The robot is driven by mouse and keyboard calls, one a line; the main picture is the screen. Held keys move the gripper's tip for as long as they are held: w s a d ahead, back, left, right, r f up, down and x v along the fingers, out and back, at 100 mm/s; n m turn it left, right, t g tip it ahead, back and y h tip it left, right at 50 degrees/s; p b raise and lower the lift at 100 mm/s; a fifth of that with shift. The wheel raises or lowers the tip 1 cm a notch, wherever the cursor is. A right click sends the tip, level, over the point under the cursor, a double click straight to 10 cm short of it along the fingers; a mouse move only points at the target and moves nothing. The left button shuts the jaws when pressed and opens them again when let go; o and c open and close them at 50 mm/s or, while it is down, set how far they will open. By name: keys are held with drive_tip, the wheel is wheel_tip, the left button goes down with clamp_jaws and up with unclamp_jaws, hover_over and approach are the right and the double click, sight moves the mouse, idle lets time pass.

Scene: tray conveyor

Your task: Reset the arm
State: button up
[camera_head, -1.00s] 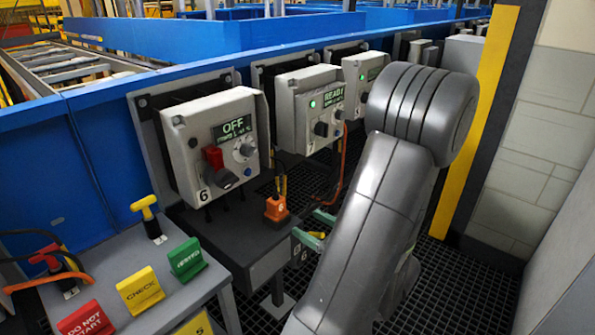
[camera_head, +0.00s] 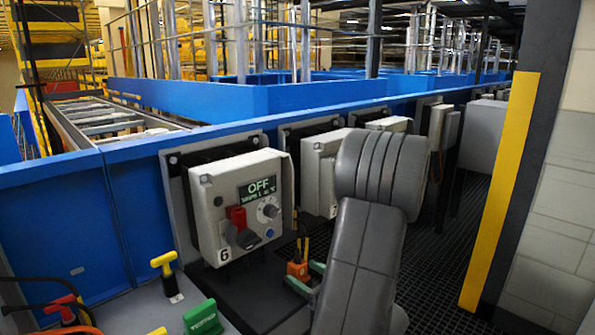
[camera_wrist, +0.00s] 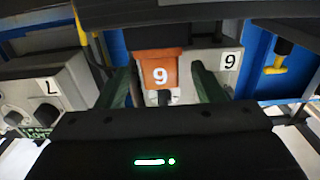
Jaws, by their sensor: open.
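My gripper (camera_head: 302,275) has green fingers and is low in the centre of the head view, partly hidden behind my arm. It is beside a small orange plug (camera_head: 297,269) on the dark shelf below control box 6. In the wrist view, which looks upside down, my gripper (camera_wrist: 163,66) is open. The orange plug (camera_wrist: 161,66) shows between the two fingers, with a visible gap on each side. Its number reads as an inverted 6. My arm stands raised at the centre right of the head view.
Control box 6 (camera_head: 240,207) reads OFF and has a red-tabbed switch. More boxes (camera_head: 320,172) continue along the blue conveyor wall (camera_head: 130,205). A yellow post (camera_head: 500,190) stands right. Open grating lies behind my arm.

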sight(294, 265)
drive_tip(key=shift+b+x, duration=0.3)
drive_tip(key=shift+x, duration=2.1)
drive_tip(key=shift+r, duration=0.1)
